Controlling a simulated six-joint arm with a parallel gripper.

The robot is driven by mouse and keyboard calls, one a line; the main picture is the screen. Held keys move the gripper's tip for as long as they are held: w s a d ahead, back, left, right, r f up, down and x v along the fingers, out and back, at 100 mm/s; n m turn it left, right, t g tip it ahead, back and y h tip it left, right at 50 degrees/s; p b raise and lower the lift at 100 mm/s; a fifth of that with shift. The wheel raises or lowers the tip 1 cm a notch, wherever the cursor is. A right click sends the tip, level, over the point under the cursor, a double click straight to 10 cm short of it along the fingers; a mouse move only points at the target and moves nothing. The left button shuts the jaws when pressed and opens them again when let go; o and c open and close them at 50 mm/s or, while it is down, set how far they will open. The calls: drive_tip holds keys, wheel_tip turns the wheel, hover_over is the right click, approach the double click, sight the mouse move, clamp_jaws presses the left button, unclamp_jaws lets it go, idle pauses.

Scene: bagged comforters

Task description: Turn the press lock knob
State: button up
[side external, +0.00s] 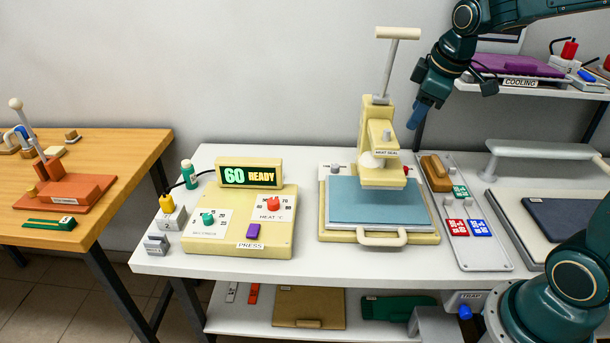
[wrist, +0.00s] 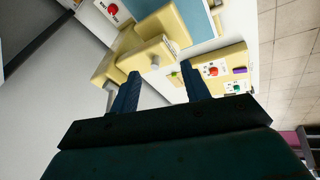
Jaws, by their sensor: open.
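The cream press (side external: 386,160) stands in the middle of the white table with its handle raised and a blue pad (side external: 375,203) on its base. A red knob (side external: 406,169) sits at the right of the press head; in the wrist view a red knob (wrist: 113,9) on a white plate is at the top left. A grey knob (side external: 387,134) is on the press head and also shows in the wrist view (wrist: 155,62). I cannot read which is the lock knob. My gripper (side external: 414,122) is open and empty, above and right of the press head, touching nothing visible. It also shows in the wrist view (wrist: 160,76).
The control box (side external: 237,233) with a green READY display, red and green dials and a purple button stands left. A grey panel (side external: 482,252) with a wooden-handled tool lies right. A shelf (side external: 535,88) is behind my arm at the upper right.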

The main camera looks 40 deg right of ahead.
drive_tip(key=w+d+f+n+g, duration=0.2)
drive_tip(key=w+d+f, duration=0.3)
drive_tip(key=d+f, duration=0.2)
drive_tip(key=w+d+f+n+g+y, duration=0.1)
drive_tip(key=w+d+f, duration=0.4)
drive_tip(key=d, duration=0.7)
drive_tip(key=shift+f+n+g, duration=0.5)
drive_tip(key=shift+f+g, duration=0.2)
drive_tip(key=shift+f, duration=0.7)
drive_tip(key=shift+w+f, duration=0.1)
drive_tip(key=shift+f, duration=5.95)
drive_tip(key=c, duration=1)
